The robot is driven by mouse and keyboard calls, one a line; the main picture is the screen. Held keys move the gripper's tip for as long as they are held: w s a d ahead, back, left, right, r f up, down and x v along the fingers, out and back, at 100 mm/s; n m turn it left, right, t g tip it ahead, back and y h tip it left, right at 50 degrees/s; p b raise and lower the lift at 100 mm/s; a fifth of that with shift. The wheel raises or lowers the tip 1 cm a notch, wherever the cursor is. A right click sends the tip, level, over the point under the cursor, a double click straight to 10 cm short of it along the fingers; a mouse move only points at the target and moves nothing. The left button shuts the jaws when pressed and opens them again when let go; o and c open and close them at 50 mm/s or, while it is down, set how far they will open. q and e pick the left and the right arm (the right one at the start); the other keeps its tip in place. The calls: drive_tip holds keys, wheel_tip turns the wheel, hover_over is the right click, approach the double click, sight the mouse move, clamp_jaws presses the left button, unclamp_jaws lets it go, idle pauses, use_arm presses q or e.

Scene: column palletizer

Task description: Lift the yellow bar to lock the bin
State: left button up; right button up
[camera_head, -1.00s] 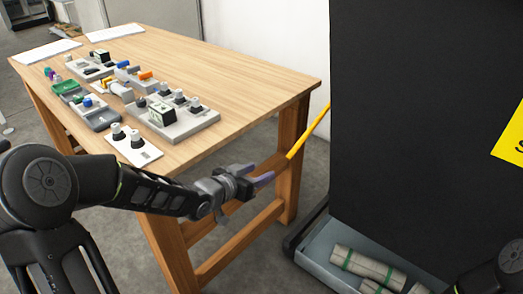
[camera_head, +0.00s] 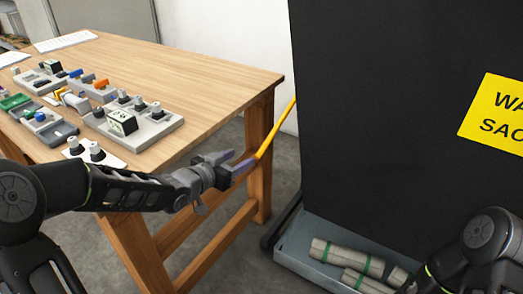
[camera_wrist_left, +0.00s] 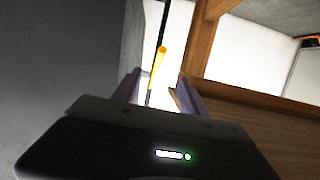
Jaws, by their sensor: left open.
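The yellow bar (camera_head: 278,127) sticks out slantwise from behind the left side of the black bin (camera_head: 385,120); its lower end is free and its upper part is hidden by the bin. My left gripper (camera_head: 243,166) is open and lies close to the bar's lower end. In the left wrist view the bar (camera_wrist_left: 158,66) shows between the two open fingers (camera_wrist_left: 158,92), a little nearer the left one. I cannot tell whether a finger touches it. My right arm shows at the lower right, but its gripper is out of view.
A wooden table (camera_head: 200,65) with several small devices and trays stands left, its leg (camera_head: 258,150) just behind the bar. A grey tray (camera_head: 300,262) with rolled sacks (camera_head: 345,257) sits at the bin's foot. A yellow sign (camera_head: 497,115) is on the bin.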

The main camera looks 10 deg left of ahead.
sight(261, 148)
use_arm(q)
drive_tip(key=b+x, duration=0.6)
drive_tip(key=x, duration=0.7)
drive_tip(key=shift+f, duration=0.1)
drive_tip(key=shift+b+x, duration=0.3)
drive_tip(key=shift+x, duration=0.55)
use_arm(e)
wheel_tip(261, 148, down, 7)
drive_tip(key=w+d, duration=0.1)
drive_tip(key=shift+w+d, duration=0.35)
use_arm(q)
drive_tip(key=shift+c, duration=0.5)
clamp_jaws()
